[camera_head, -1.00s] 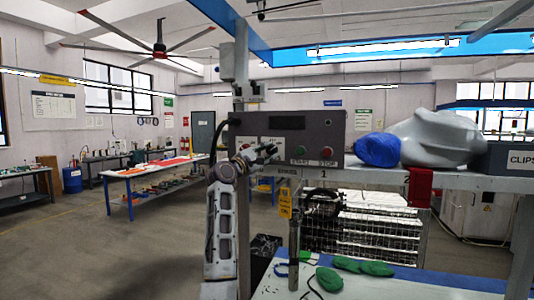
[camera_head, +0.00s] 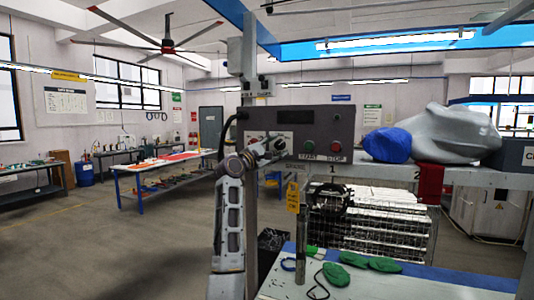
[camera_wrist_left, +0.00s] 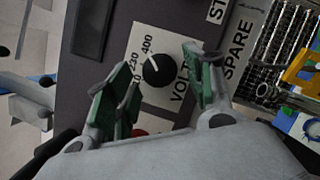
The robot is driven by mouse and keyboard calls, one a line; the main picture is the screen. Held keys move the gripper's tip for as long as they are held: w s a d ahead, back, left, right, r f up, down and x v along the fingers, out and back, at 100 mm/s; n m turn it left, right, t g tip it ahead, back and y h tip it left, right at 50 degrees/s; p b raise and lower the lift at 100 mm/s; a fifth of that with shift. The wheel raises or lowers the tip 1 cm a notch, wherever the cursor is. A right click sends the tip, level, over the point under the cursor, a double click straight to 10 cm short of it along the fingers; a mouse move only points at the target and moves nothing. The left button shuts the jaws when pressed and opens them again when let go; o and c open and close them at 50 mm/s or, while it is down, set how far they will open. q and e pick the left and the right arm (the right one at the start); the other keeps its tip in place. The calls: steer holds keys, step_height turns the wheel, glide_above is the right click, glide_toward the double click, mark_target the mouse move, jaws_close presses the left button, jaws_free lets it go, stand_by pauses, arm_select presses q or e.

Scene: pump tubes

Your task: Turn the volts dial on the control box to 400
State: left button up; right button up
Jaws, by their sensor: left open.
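The grey control box (camera_head: 318,122) stands on the bench shelf in the head view, with START and STOP buttons on its front. My left gripper (camera_head: 268,150) is at the left part of that front and hides most of the white dial plate. In the left wrist view the black volts dial (camera_wrist_left: 157,71) sits on its white plate with labels 230 and 400. Its white pointer line points up-left, toward the side of these labels; the exact setting is hard to tell. My left gripper (camera_wrist_left: 158,66) is open, with one green-padded finger on each side of the dial. Contact cannot be told.
A blue bag (camera_head: 387,146) and a grey covered shape (camera_head: 450,132) lie on the shelf right of the box. A yellow tag (camera_head: 293,197) hangs below it. Green pieces (camera_head: 384,265) lie on the lower bench. A wire crate (camera_head: 390,225) stands behind.

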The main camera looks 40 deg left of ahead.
arm_select(q)
steer(key=v, duration=1.2)
stand_by(0.3)
stand_by(0.3)
steer(key=shift+w+d+f, duration=0.1)
